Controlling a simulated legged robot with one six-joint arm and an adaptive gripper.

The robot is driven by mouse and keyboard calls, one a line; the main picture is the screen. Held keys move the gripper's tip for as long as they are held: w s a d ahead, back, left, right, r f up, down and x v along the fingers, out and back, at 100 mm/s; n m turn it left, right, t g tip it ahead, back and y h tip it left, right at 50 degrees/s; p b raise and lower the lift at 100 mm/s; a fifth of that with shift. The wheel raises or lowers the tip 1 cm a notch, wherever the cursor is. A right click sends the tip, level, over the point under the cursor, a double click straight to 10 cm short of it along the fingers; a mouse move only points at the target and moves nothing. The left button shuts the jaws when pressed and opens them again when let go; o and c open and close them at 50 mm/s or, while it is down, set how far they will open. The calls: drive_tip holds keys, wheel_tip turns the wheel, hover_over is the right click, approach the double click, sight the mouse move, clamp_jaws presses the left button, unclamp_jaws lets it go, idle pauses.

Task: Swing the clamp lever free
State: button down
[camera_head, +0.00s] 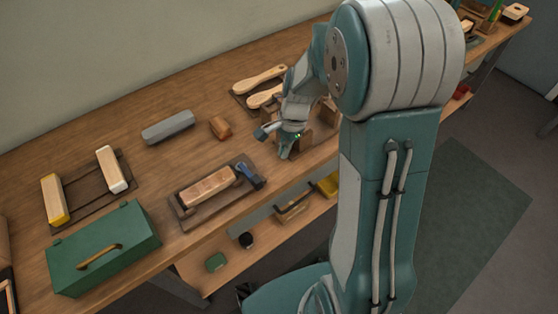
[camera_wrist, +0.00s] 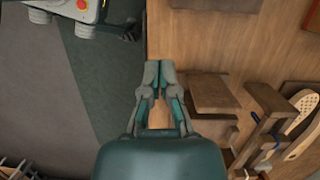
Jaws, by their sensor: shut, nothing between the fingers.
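In the head view, a blue clamp lever (camera_head: 250,174) stands at the right end of a dark fixture tray (camera_head: 190,222). A pale wooden brush block (camera_head: 208,186) lies in that tray beside the lever. My gripper (camera_head: 285,154) points down near the bench's front edge, to the right of the lever and apart from it. In the wrist view, my gripper (camera_wrist: 158,72) has its fingers together with nothing between them. The lever cannot be made out in the wrist view.
Paddle-shaped brushes (camera_head: 260,79) lie behind. A green toolbox (camera_head: 105,250), a grey block (camera_head: 168,127) and a small brown block (camera_head: 220,127) are on the bench (camera_head: 150,190). A lower shelf (camera_head: 200,271) holds small items.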

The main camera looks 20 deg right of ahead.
drive_tip(key=s+a+r+n+t+h, duration=0.1)
drive_tip(key=s+r+n+t, duration=0.2)
drive_tip(key=r, duration=0.5)
drive_tip(key=s+a+r+n+h, duration=0.1)
drive_tip(key=s+r+n, duration=0.3)
drive_tip(key=r, duration=0.3)
drive_tip(key=s+r+n+t, duration=0.3)
drive_tip(key=s+n, duration=0.3)
drive_tip(key=s, duration=0.4)
drive_tip(key=shift+a+r+t+h, duration=0.3)
drive_tip(key=shift+a+r, duration=0.1)
drive_tip(key=shift+r, duration=0.45)
